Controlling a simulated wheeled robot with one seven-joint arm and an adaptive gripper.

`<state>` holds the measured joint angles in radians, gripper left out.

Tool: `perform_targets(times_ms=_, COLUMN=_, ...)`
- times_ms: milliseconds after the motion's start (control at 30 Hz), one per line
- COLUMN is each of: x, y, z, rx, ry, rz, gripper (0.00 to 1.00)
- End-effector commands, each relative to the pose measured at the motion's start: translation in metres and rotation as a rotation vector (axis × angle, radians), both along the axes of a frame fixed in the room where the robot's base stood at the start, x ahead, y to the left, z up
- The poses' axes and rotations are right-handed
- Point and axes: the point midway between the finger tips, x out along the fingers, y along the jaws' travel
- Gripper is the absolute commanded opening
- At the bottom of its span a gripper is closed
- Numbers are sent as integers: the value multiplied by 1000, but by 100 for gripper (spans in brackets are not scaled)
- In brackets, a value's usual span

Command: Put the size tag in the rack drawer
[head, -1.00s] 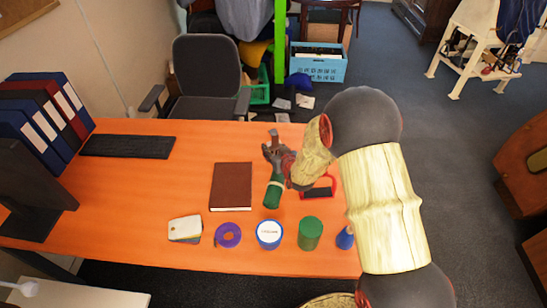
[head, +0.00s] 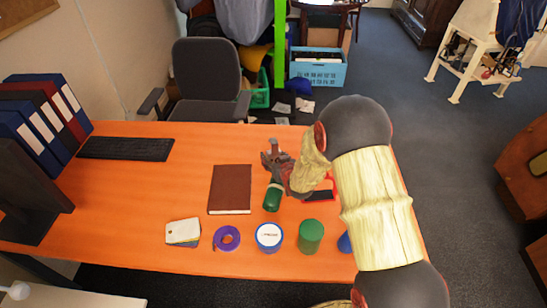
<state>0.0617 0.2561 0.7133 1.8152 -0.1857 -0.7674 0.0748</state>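A small stack of pale tags or cards (head: 183,232), white and yellowish on top, lies near the front edge of the orange desk; I cannot tell whether one is the size tag. My gripper (head: 272,158) is over the desk, right of the brown book and well away from the cards. A dark green bottle-like thing (head: 272,197) lies just below the gripper. The arm and wrist partly cover the fingers, so I cannot tell whether they are open or hold anything. I cannot make out a rack drawer.
On the desk (head: 130,195) are a brown book (head: 230,188), a purple tape roll (head: 227,238), a white-lidded tin (head: 269,237), a green cylinder (head: 310,236), a red-framed item (head: 319,194), a keyboard (head: 127,148) and binders (head: 42,118). A chair (head: 206,75) stands behind.

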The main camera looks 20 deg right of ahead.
Motion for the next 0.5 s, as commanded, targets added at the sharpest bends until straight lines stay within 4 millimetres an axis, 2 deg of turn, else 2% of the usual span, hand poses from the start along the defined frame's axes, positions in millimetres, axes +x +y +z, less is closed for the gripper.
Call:
perform_targets(times_ms=133, x=0, y=0, z=0, rx=0, ry=0, rz=0, gripper=59)
perform_targets(times_ms=500, x=0, y=0, z=4, rx=0, ry=-1, rz=0, gripper=59)
